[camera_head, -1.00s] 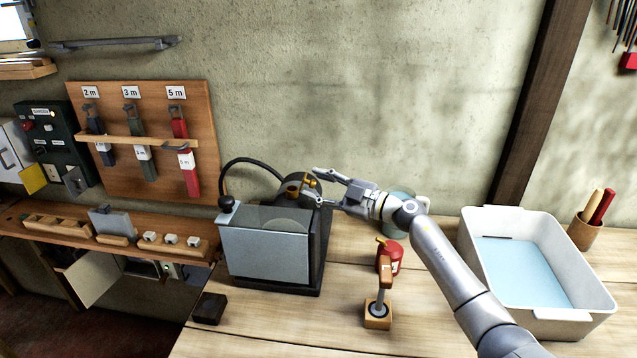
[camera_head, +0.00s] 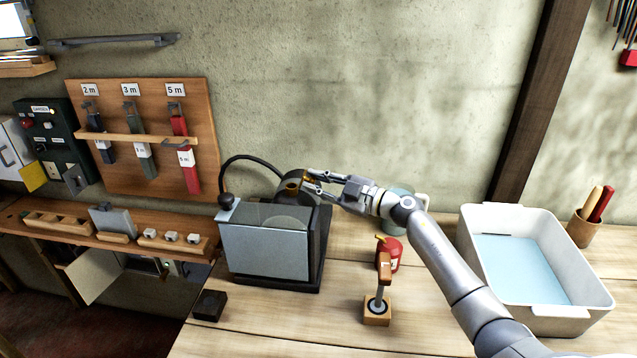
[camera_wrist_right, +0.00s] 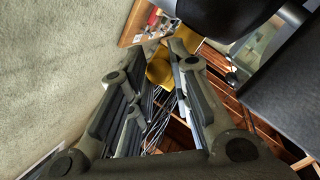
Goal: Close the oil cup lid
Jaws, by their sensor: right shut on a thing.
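The oil cup (camera_head: 292,188) is a small brass fitting on top of the dark, round housing of the grey machine. Its lid seems to be the brass piece at my right gripper's fingertips; its exact angle is too small to tell. In the right wrist view, a yellow brass piece (camera_wrist_right: 160,70) shows between the ends of the fingers. My right gripper (camera_head: 308,179) reaches in from the right at the machine's top right and is shut on this brass piece. My left gripper is not in view.
The machine (camera_head: 265,252) stands at the table's left side, with a black hose curving above it. A red oil can (camera_head: 390,256), a wooden-handled tool on a block (camera_head: 378,310) and a pale green mug (camera_head: 398,202) stand below or behind my arm. A white tub (camera_head: 545,315) is at right.

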